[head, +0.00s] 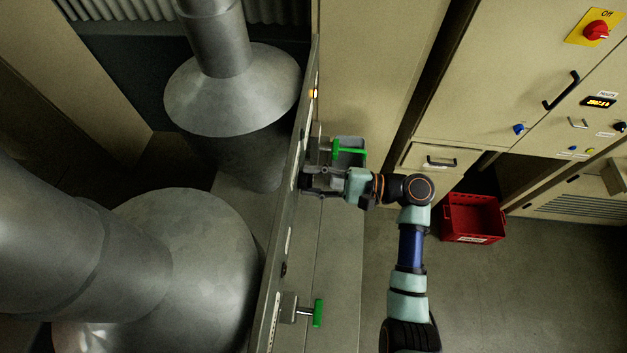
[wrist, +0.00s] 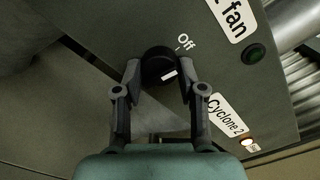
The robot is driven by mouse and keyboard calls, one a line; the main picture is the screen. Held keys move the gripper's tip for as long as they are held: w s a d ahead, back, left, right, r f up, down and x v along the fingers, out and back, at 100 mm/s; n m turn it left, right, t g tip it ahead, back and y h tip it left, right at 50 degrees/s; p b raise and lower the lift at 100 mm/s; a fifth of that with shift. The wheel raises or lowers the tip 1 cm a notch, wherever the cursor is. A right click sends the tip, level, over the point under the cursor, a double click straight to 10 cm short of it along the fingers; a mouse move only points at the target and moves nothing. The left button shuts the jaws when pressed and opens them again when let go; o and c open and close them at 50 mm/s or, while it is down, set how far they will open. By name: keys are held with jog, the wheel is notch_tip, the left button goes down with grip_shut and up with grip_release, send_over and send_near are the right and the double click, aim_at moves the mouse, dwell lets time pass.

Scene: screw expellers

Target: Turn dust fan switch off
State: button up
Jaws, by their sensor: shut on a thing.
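The dust fan switch is a round black knob (wrist: 157,64) with a white mark on its lower right part in the wrist view. The word "Off" (wrist: 186,41) and a short tick are printed at its upper right, and the white mark does not line up with that tick. My gripper (wrist: 157,82) has its two fingers on either side of the knob, shut on it. In the head view my gripper (head: 312,181) is at the grey panel (head: 293,195), and the knob is hidden there.
A cut-off label (wrist: 232,15) ending in "fan" and a dark green lamp (wrist: 254,54) are beside the knob. A "Cyclone 2" label (wrist: 226,116) has a lit lamp (wrist: 247,142) below. Green handles (head: 318,313) stick out by the panel. A red crate (head: 472,217) stands on the floor.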

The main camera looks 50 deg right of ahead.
jog(key=shift+n+b, duration=0.4)
jog(key=shift+n, duration=0.6)
jog(key=o, duration=1.1)
jog(key=shift+o, duration=0.2)
jog(key=shift+s, duration=0.1)
jog(key=v, duration=1.2)
